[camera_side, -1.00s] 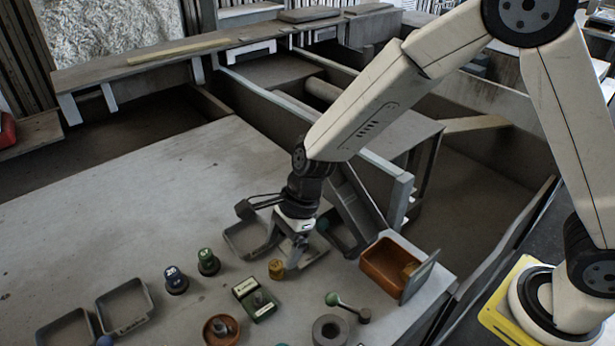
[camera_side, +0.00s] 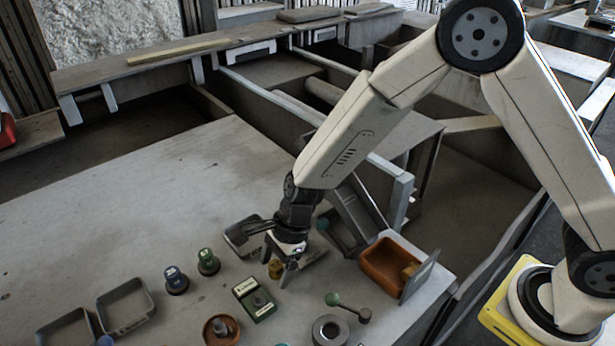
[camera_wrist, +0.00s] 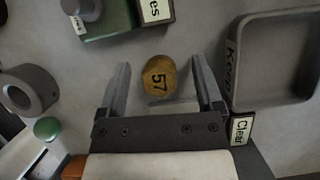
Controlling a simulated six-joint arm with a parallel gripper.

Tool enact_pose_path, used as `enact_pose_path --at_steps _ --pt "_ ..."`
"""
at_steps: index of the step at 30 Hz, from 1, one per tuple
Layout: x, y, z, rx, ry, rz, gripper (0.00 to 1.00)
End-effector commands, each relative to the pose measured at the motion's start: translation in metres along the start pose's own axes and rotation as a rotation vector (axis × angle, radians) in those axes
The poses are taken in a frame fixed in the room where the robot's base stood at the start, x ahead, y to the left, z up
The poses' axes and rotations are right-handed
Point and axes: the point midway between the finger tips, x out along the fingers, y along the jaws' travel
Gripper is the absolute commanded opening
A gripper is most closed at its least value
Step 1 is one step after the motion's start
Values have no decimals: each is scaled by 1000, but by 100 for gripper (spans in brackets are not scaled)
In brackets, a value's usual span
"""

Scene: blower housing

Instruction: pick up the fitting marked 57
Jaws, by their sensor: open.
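The fitting marked 57 (camera_wrist: 158,77) is a small yellow-brown piece with a dark number on its top. In the wrist view it stands on the table between my gripper's fingers (camera_wrist: 160,85), with a gap on each side. In the side view the fitting (camera_side: 275,268) is partly hidden by my gripper (camera_side: 285,275), whose fingers point down close around it. My gripper is open and empty.
A green labelled box (camera_side: 255,300) stands close by. A grey ring (camera_side: 330,331), a green-knobbed piece (camera_side: 333,299) and an orange bin (camera_side: 385,273) are nearby. A grey tray (camera_wrist: 268,62) lies right in the wrist view. Two knobbed pieces marked with numbers (camera_side: 175,280) (camera_side: 208,262) stand left.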

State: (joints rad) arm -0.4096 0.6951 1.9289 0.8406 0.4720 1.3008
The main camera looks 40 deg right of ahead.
Motion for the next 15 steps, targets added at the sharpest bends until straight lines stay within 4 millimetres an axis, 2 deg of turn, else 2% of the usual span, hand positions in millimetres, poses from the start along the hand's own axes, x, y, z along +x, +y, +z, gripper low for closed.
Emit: enact_pose_path --at_steps 11,12,14,15 --pt "0 0 0 0 0 0 85" --pt "0 0 0 0 0 0 81" --pt "0 0 0 0 0 0 62" --pt "0 0 0 0 0 0 50"
